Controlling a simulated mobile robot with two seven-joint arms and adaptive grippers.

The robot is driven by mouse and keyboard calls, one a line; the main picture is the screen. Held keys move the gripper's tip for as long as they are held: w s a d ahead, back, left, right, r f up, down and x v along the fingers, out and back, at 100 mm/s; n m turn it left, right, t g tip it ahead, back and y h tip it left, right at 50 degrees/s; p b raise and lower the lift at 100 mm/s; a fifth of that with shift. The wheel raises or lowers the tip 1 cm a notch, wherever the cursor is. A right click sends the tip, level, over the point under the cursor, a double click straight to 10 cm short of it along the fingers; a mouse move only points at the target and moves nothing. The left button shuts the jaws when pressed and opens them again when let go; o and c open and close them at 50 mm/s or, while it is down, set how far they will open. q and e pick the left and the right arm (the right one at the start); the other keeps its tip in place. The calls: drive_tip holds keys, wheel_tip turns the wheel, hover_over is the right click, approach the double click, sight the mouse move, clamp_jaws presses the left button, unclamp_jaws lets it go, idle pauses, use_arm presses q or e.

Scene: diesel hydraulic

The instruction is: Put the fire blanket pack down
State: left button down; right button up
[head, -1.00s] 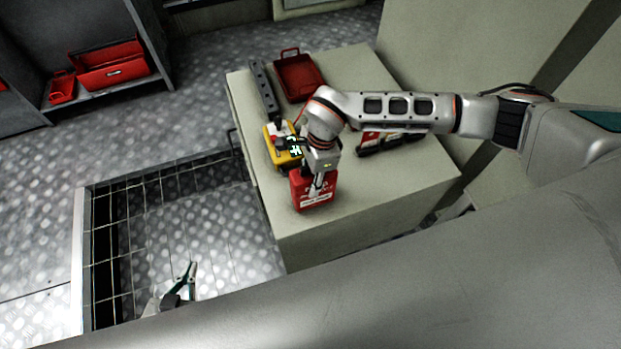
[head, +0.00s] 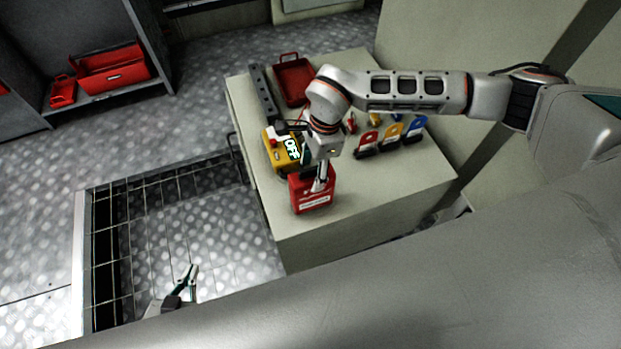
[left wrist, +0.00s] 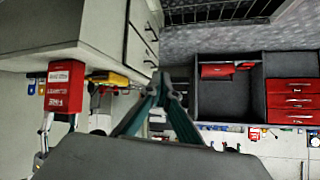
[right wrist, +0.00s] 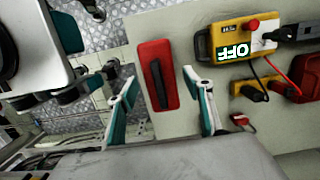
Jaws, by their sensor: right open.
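The fire blanket pack (head: 313,198) is a red box with a white label. It stands upright on the bench top (head: 375,215), near the front left edge. My right gripper (head: 319,182) is above it; in the right wrist view the open fingers (right wrist: 161,78) lie on either side of the pack (right wrist: 170,92), with gaps showing. The pack also shows in the left wrist view (left wrist: 65,88), where the picture is upside down. My left gripper (head: 191,270) is away from the bench over the floor, its fingertips together and empty in the left wrist view (left wrist: 161,82).
A yellow unit marked OFF (head: 283,150) sits just behind the pack. A dark bar (head: 262,92) and a red tray (head: 294,80) lie further back. Red, yellow and blue items (head: 391,135) stand to the right. A shelf (head: 120,92) with red boxes is at the far left.

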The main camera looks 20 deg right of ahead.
drive_tip(key=r, duration=0.3)
drive_tip(key=d+r, duration=0.1)
drive_tip(key=r, duration=0.1)
drive_tip(key=shift+r+p, duration=0.2)
drive_tip(key=shift+p, duration=0.1)
drive_tip(key=shift+r, duration=0.25)
